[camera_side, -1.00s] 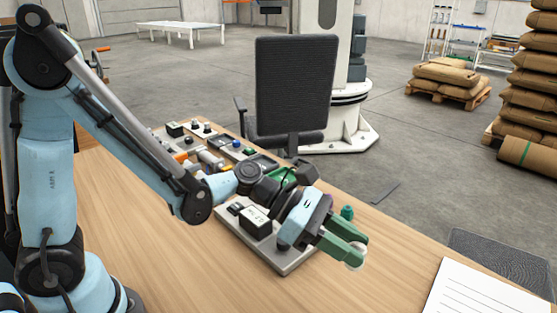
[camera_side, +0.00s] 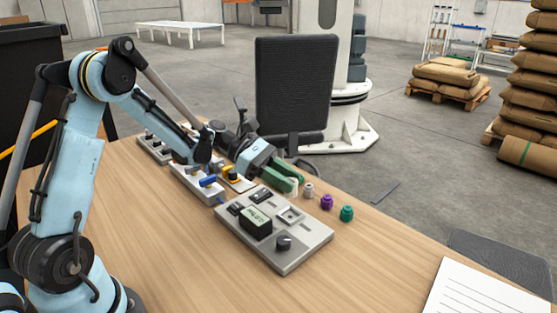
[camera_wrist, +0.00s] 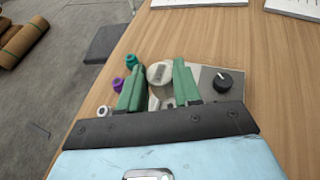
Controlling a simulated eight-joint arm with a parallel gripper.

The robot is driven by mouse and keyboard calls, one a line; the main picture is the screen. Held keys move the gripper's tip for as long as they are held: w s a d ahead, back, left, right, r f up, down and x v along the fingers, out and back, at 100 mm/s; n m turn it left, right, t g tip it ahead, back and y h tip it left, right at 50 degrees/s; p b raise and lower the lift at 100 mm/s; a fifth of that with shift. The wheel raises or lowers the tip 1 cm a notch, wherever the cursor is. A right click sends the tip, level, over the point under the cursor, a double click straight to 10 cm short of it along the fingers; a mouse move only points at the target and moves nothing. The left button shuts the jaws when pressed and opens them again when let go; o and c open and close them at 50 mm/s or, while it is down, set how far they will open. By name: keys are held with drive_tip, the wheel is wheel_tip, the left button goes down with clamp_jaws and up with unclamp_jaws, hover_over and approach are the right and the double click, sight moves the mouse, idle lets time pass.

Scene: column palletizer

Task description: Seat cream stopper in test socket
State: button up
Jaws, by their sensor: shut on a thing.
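My gripper (camera_side: 293,186) has green fingers shut on the cream stopper (camera_wrist: 159,74). In the wrist view, the stopper's round top shows between the fingertips (camera_wrist: 160,84). In the side view, the fingers largely hide it. The grey test panel (camera_side: 305,247) lies on the table, with a square light socket (camera_side: 291,215) near its back right edge. My fingertips are behind this socket in the side view, and the socket looks empty. In the wrist view, the stopper and fingers cover part of the panel (camera_wrist: 208,74), and I cannot make out the socket there.
White (camera_side: 308,190), purple (camera_side: 327,202) and teal (camera_side: 347,213) stoppers stand in a row to the right of my gripper. The panel carries a black knob (camera_side: 284,243) and a display (camera_side: 256,219). Other small panels stand behind left. The front table is clear near a paper sheet (camera_side: 490,290).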

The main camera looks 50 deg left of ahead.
sight(285, 196)
drive_tip(key=shift+f, duration=2.6)
drive_tip(key=shift+f, duration=0.75)
drive_tip(key=o, duration=1.4)
drive_tip(key=shift+r, duration=0.15)
drive_tip(key=shift+r, duration=3.4)
